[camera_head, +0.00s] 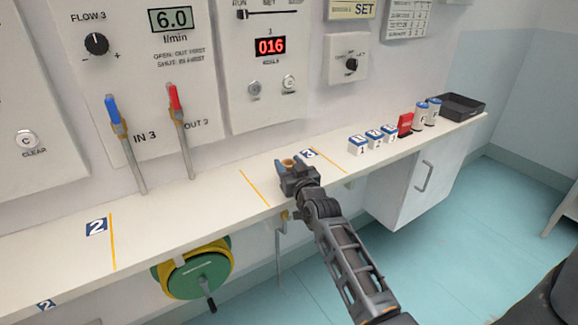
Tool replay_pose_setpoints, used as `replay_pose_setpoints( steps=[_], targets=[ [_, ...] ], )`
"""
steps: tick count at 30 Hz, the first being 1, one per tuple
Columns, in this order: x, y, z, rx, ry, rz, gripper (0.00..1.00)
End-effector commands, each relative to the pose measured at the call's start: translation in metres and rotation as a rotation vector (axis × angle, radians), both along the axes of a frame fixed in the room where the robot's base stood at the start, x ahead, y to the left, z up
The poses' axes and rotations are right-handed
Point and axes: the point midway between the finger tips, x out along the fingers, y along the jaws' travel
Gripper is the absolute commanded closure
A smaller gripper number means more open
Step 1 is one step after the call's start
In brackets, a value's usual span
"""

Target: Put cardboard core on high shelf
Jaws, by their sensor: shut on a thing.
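My gripper (293,173) is at the white shelf (200,213) along the wall, beside the tag 3. It is shut on a small brown ring-like thing, which looks like the cardboard core (287,162). Only the top of the core shows; my gripper hides its lower part. I cannot tell whether the core touches the shelf. No other shelf that is plainly higher is in view.
Numbered blocks (375,139), a red block (405,124), white cylinders (433,110) and a black tray (459,106) stand at the shelf's right end. Blue and red levers (177,105) rise behind its left part. A green-yellow reel (195,270) hangs below.

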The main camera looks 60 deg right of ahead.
Motion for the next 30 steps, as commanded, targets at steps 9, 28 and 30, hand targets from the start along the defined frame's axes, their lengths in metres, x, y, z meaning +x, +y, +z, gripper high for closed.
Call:
replay_pose_setpoints(
  steps=[9,28,30],
  targets=[
    [0.000,0.000,-0.002,0.000,0.000,0.000,0.34],
    [-0.021,0.019,0.002,0.000,0.004,0.000,0.25],
    [-0.032,0.028,0.000,0.001,0.004,-0.001,0.25]
  ],
)
